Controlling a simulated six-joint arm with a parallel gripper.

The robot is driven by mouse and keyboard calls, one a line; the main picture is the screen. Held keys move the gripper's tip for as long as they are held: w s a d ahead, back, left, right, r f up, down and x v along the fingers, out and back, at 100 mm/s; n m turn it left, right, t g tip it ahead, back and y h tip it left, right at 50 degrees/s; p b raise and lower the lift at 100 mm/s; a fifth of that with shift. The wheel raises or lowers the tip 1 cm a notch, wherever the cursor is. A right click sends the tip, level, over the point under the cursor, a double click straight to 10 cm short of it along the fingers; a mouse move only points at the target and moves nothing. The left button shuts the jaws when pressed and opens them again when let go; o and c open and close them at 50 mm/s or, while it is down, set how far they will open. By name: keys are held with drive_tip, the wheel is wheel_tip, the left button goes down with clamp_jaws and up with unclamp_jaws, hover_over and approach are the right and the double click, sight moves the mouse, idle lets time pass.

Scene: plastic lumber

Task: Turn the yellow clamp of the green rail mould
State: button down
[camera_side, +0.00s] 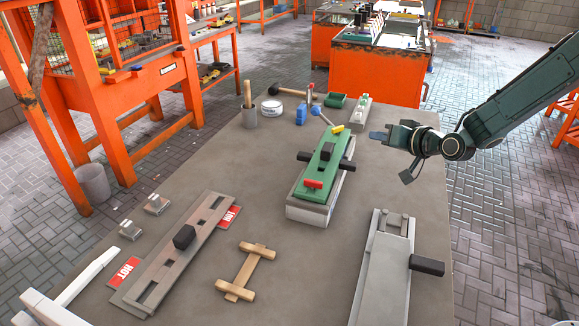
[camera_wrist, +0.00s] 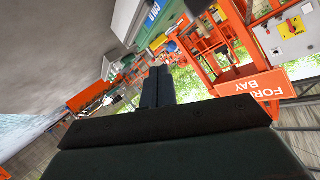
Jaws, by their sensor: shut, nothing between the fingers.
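The green rail mould (camera_side: 317,172) sits on a grey block (camera_side: 307,211) in the middle of the table. Its yellow clamp (camera_side: 338,129) is at the far end, and a red clamp (camera_side: 313,184) is at the near end. Dark handles (camera_side: 347,165) stick out at its sides. My gripper (camera_side: 376,136) is right of the yellow clamp, apart from it, with a visible gap. In the wrist view my gripper's dark fingers (camera_wrist: 158,84) are together and hold nothing.
A grey mould (camera_side: 388,262) stands front right, and a long brown-grey mould (camera_side: 170,262) lies left with red HOT signs (camera_side: 127,270). The table right of the mould is clear.

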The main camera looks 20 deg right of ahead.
drive_tip(key=m, duration=0.4)
drive_tip(key=s+f+m, duration=0.1)
drive_tip(key=m, duration=0.7)
drive_tip(key=shift+s+a+f+t, duration=0.25)
drive_tip(key=shift+s+f+t, duration=0.15)
drive_tip(key=shift+w, duration=0.1)
approach(336, 131)
drive_tip(key=w, duration=0.1)
drive_tip(key=w+f, duration=0.2)
drive_tip(key=shift+a, duration=0.3)
drive_tip(key=shift+w+a, duration=0.2)
drive_tip(key=shift+w, duration=1.35)
